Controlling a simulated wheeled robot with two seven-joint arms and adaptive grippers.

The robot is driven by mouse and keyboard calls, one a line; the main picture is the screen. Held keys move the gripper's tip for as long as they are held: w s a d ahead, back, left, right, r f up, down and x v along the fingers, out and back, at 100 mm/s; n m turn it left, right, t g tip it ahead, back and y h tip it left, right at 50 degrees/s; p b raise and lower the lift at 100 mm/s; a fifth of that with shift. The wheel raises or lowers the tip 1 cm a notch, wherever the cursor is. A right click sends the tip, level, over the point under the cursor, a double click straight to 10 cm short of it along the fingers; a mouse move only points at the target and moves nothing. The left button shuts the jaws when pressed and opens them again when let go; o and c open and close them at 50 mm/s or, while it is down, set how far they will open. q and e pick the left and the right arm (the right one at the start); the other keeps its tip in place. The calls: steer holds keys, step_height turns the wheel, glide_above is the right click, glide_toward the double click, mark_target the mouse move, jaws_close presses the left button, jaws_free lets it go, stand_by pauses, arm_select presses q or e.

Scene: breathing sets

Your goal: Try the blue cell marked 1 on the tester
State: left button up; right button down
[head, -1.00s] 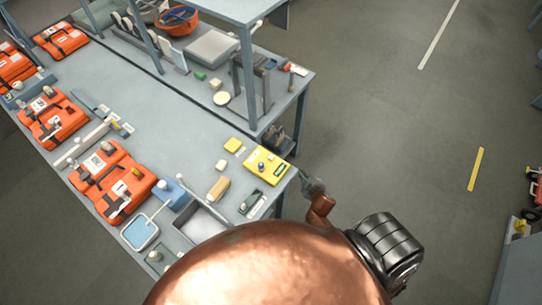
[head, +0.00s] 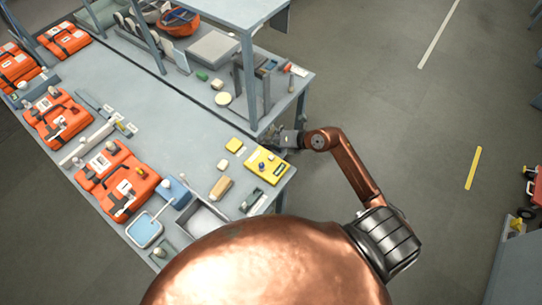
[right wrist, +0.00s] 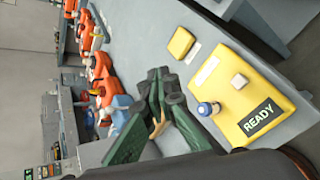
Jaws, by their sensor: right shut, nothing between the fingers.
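The yellow tester (head: 265,168) lies near the right end of the bench. In the right wrist view the tester (right wrist: 255,95) has a dark display reading READY. A blue cell with a pale top (right wrist: 208,109) stands upright at the tester's near edge; its number is not readable. It shows small in the head view (head: 261,165). My right gripper (head: 275,136) is at the bench's right side, just beyond the tester and apart from it. In the right wrist view its dark green fingers (right wrist: 162,85) are shut and empty. My left gripper is not in view.
Behind the tester lies a small yellow block (head: 234,145). A tan block (head: 221,187), a grey tray (head: 203,220) and a blue-lined tray (head: 145,231) lie nearby. Orange cases (head: 118,178) line the bench's left side. A shelf post (head: 248,85) stands beyond the gripper.

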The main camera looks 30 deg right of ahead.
steer(key=d, duration=0.1)
steer(key=d+f+h, duration=0.1)
steer(key=d+g, duration=0.1)
steer(key=shift+s+f+n+h, duration=0.3)
steer(key=shift+s+f, duration=0.05)
steer(key=shift+s, duration=0.05)
steer(key=shift+f, duration=0.15)
steer(key=b, duration=0.6)
glide_above(273, 157)
step_height(273, 157, down, 7)
steer(key=shift+a+r, duration=0.1)
steer(key=shift+f+b, duration=0.5)
steer(key=shift+f, duration=0.35)
steer(key=shift+f, duration=0.45)
